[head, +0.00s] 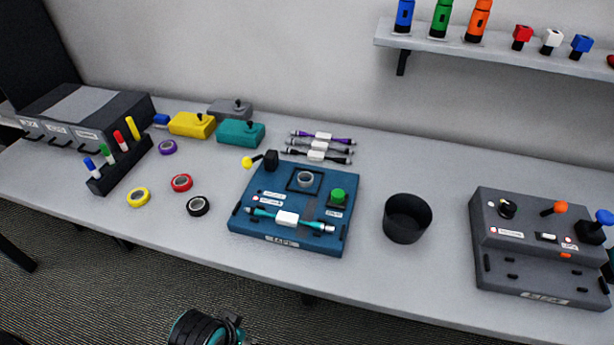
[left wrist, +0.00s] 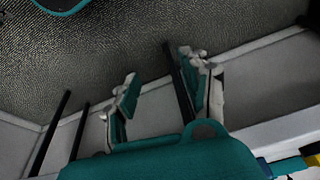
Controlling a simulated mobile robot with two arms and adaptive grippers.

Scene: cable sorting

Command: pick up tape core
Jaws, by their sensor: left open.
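A grey ring that looks like the tape core (head: 304,179) sits in a dark square recess on the blue tape station (head: 240,229), in the middle of the table. In the left wrist view, my left gripper (left wrist: 160,70) is open with nothing between its fingers. Floor and pale wall or frame surfaces show behind it, and no ring is seen there. In the head view, only a dark and teal part of my arm (head: 205,328) shows at the bottom edge, in front of the table. My right gripper is in neither view.
Yellow (head: 130,197), red (head: 181,176), black (head: 188,206) and purple (head: 161,147) tape rolls lie left of the station. A teal-ended cable (head: 287,218) lies across its front. A black bin (head: 407,230) and a grey station (head: 540,280) stand right.

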